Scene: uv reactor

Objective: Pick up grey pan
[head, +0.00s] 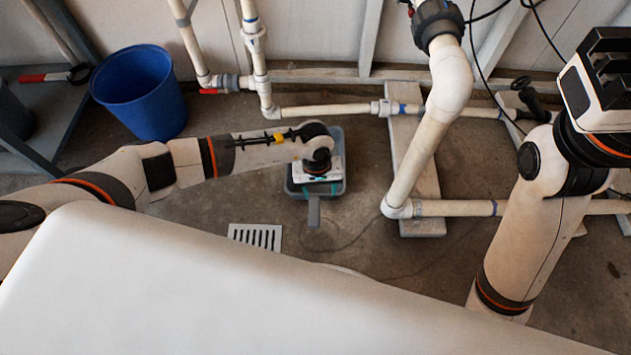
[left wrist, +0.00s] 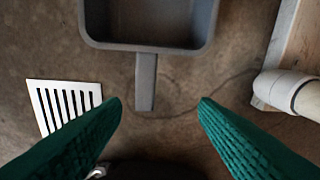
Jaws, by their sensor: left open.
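The grey pan (head: 337,136) lies on the floor in the middle of the head view, its short handle (head: 314,212) pointing toward me. My left gripper (head: 317,180) is above the pan and hides much of it. In the left wrist view the pan (left wrist: 148,42) shows at the top. Its handle (left wrist: 146,82) points down toward the gap between the green fingers of my left gripper (left wrist: 160,103). The fingers are spread wide with nothing between them. My right gripper (head: 604,70) is raised at the right edge of the head view; its fingertips are hard to make out.
A white floor grate (head: 255,237) lies left of the handle. White pipes (head: 420,145) on a wooden support (head: 412,180) stand right of the pan. A blue bucket (head: 140,92) stands at the back left. Bare concrete lies around the handle.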

